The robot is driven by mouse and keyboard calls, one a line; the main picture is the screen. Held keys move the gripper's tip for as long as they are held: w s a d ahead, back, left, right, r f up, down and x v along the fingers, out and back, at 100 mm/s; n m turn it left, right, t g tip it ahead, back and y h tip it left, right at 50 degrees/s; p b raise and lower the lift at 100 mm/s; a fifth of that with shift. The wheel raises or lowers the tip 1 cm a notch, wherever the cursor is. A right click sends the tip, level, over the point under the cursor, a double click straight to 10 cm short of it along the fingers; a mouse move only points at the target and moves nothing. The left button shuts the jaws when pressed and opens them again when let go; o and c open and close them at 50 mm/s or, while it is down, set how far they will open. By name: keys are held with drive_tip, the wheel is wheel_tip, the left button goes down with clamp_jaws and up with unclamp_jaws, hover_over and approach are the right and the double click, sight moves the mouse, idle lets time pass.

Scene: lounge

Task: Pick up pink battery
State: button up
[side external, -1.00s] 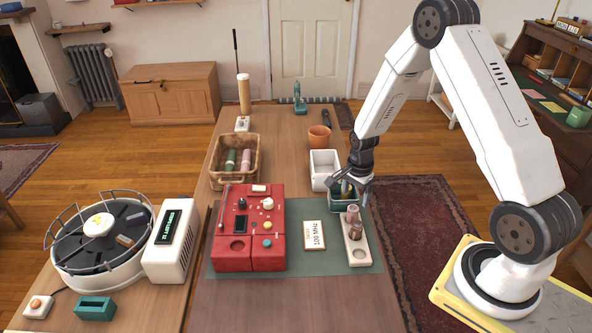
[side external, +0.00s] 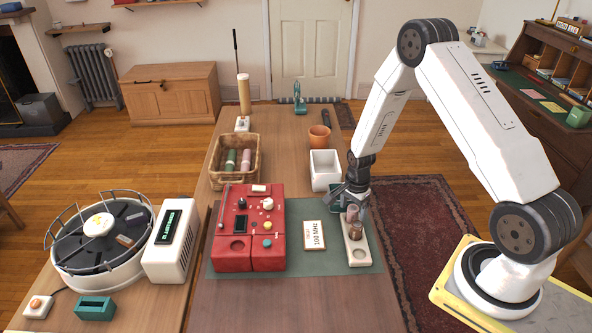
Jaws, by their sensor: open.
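A pink cylinder (side external: 352,213) stands upright at the far end of the white slotted holder (side external: 359,256). A brown cylinder (side external: 356,230) stands just in front of it. My gripper (side external: 353,204) is open, pointing down right at the top of the pink cylinder. I cannot tell whether the fingers are around it or just above it. A second pink cylinder (side external: 246,160) lies in the wicker basket (side external: 234,181), next to a green one (side external: 231,161).
A teal container (side external: 335,197) is partly hidden behind my gripper. A white bin (side external: 325,171) and a clay pot (side external: 319,136) stand farther back. A red device (side external: 250,256) and a lettered card (side external: 314,235) lie to the left on a green mat.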

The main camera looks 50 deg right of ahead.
drive_tip(key=shift+f, duration=1.1)
drive_tip(key=shift+c, duration=0.3)
clamp_jaws()
